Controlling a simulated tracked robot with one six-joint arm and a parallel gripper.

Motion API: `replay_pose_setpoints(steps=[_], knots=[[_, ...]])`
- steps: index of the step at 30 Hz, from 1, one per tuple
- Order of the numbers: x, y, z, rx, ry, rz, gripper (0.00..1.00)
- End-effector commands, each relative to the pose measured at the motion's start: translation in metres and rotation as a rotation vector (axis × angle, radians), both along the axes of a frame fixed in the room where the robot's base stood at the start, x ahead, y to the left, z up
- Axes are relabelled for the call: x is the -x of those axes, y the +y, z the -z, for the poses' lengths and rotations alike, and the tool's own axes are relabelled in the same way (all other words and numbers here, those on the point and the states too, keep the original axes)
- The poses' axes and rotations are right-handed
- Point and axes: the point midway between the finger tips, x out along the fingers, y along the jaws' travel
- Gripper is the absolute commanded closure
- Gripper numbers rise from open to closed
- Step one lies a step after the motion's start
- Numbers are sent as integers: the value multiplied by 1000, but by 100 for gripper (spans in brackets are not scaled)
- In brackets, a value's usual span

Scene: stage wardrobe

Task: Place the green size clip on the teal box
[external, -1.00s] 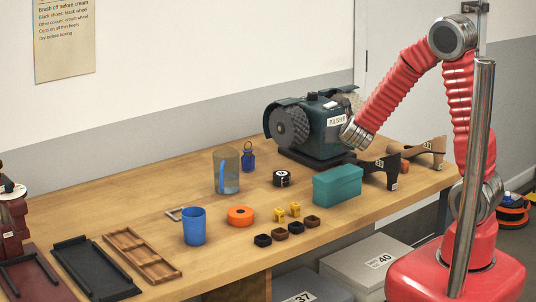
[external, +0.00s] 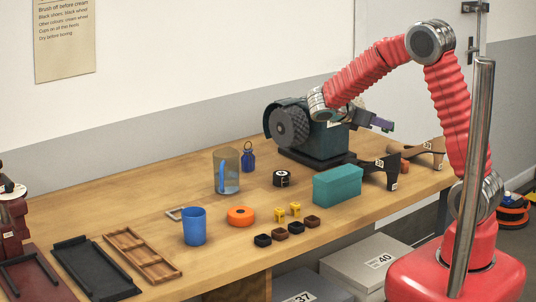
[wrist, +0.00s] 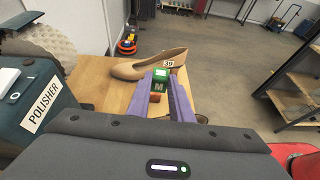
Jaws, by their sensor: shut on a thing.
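The green size clip (wrist: 161,75) shows in the wrist view between the purple fingertips of my gripper (wrist: 160,88), which is shut on it. In the external view my gripper (external: 382,124) is raised beside the polisher, above and behind the dark shoe; the clip cannot be made out there. The teal box (external: 338,187) sits on the bench in front of the polisher, lower and to the left of my gripper. Nothing shows on its top. The box is not seen in the wrist view.
The polisher (external: 323,138) stands close beside my arm. A dark heeled shoe (external: 381,168) and a tan heeled shoe (external: 430,148) are right of the box. Small yellow and dark pieces, an orange roll (external: 241,216) and a blue cup (external: 194,227) lie to the left.

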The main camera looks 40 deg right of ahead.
Motion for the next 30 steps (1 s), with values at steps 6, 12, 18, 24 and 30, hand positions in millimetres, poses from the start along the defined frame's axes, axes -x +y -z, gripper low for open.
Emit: replay_pose_setpoints(steps=[6, 12, 18, 24, 30], knots=[[34, 11, 6, 0, 2, 320, 100], [63, 37, 10, 1, 1, 602, 100], [85, 72, 10, 2, 1, 845, 100], [112, 80, 33, 0, 0, 1116, 100], [131, 95, 48, -1, -3, 1379, 100]])
